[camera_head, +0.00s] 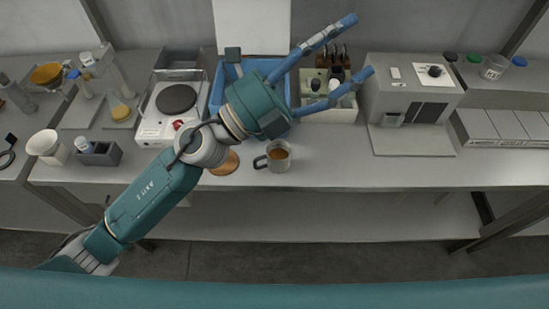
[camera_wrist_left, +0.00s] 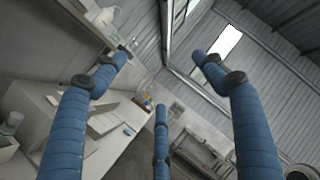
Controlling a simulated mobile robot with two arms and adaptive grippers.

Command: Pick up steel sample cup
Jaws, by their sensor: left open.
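A grey metal-looking cup (camera_head: 280,164) with a dark handle on its left and brown contents stands upright near the front edge of the bench; I take it to be the steel sample cup. My left gripper (camera_head: 358,46) is open and empty, its blue fingers spread toward the upper right. It is in the air over the back of the bench, above and behind the cup, not touching it. In the left wrist view the spread blue fingers (camera_wrist_left: 160,80) hold nothing, and I cannot make out the cup there. My right gripper is not in view.
A hotplate (camera_head: 176,98) and a blue tray (camera_head: 217,90), partly behind my arm, stand to the left. A pale bin (camera_head: 346,112) and grey machine (camera_head: 411,90) stand to the right. The bench front right of the cup is clear.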

